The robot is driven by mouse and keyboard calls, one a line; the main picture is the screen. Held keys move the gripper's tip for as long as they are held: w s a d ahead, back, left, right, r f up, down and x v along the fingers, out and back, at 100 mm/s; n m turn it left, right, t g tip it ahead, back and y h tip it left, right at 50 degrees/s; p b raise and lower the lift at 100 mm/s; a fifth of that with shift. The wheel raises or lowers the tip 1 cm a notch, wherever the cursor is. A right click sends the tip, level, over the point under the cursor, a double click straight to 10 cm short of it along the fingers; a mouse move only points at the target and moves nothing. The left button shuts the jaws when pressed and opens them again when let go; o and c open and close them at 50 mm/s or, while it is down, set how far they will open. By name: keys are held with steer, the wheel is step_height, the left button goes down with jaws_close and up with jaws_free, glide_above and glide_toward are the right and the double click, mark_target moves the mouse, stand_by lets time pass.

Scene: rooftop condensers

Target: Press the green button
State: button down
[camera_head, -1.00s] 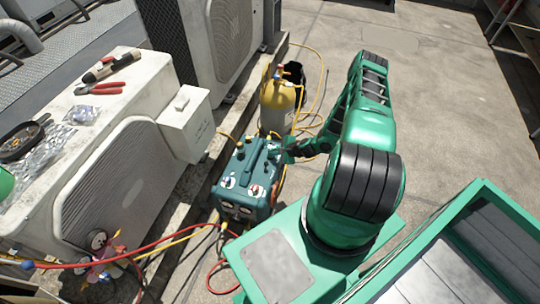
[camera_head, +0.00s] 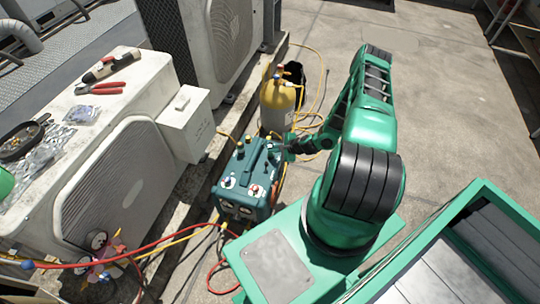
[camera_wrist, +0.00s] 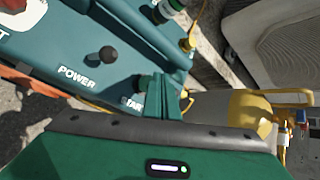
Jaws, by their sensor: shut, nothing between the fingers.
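The teal machine (camera_head: 243,182) stands on the ground beside the condenser. In the wrist view its panel (camera_wrist: 95,85) shows a POWER label with a black-knobbed toggle (camera_wrist: 108,53) and a partly covered label that seems to read START. A small dark green button (camera_wrist: 145,82) shows just above that label, right beside my fingertips. My gripper (camera_wrist: 168,85) is shut and empty, with its green fingers over the panel at the button. I cannot tell whether they touch it. In the head view my gripper (camera_head: 285,151) is at the machine's right side, and the button cannot be made out.
A yellow-topped cylinder (camera_head: 278,97) stands just behind the machine, with yellow hoses around it. Red and yellow hoses (camera_head: 165,243) run in front. A condenser (camera_head: 125,180) with red-handled pliers (camera_head: 99,88) on top is at left. The concrete at upper right is clear.

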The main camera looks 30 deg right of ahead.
steer(key=shift+r, duration=0.1)
steer(key=shift+r, duration=2.45)
